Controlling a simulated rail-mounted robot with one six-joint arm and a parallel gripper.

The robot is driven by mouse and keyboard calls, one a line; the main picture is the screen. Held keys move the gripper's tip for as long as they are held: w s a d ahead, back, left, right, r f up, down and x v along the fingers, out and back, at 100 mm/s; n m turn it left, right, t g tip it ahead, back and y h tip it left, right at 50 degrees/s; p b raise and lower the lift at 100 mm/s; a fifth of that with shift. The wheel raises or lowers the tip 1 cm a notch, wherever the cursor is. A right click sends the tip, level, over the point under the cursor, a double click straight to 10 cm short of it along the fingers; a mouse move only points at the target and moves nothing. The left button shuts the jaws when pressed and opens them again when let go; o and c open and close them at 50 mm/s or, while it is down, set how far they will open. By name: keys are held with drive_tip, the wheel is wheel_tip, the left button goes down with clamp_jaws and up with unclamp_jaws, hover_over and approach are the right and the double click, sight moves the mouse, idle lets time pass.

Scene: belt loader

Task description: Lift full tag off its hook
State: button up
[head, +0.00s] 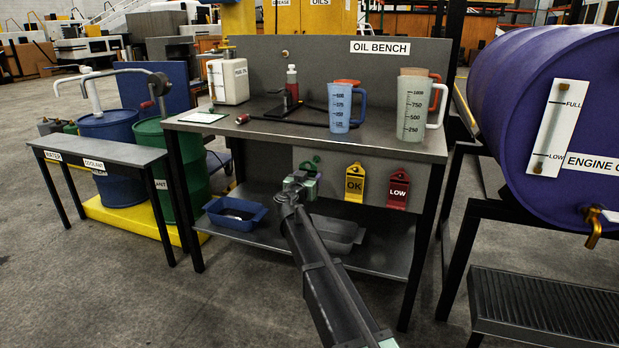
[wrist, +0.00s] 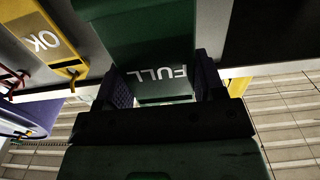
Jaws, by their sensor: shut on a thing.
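The green FULL tag (wrist: 150,35) fills the upper middle of the wrist view, its white lettering upside down. My gripper (wrist: 163,82) is shut on it, with a dark finger at each side edge. In the head view my gripper (head: 300,183) is in front of the bench's hanging panel, left of the yellow OK tag (head: 354,183) and the red LOW tag (head: 397,189). A little green of the FULL tag (head: 309,167) shows there above my gripper. Its hook is hidden, so I cannot tell whether the tag hangs on it.
The oil bench top (head: 270,135) overhangs the tags and carries jugs. A blue tray (head: 235,214) and a grey tray (head: 340,233) sit on the lower shelf. The OK tag (wrist: 45,40) is close beside in the wrist view. Open floor lies in front.

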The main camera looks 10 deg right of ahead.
drive_tip(key=shift+v, duration=1.3)
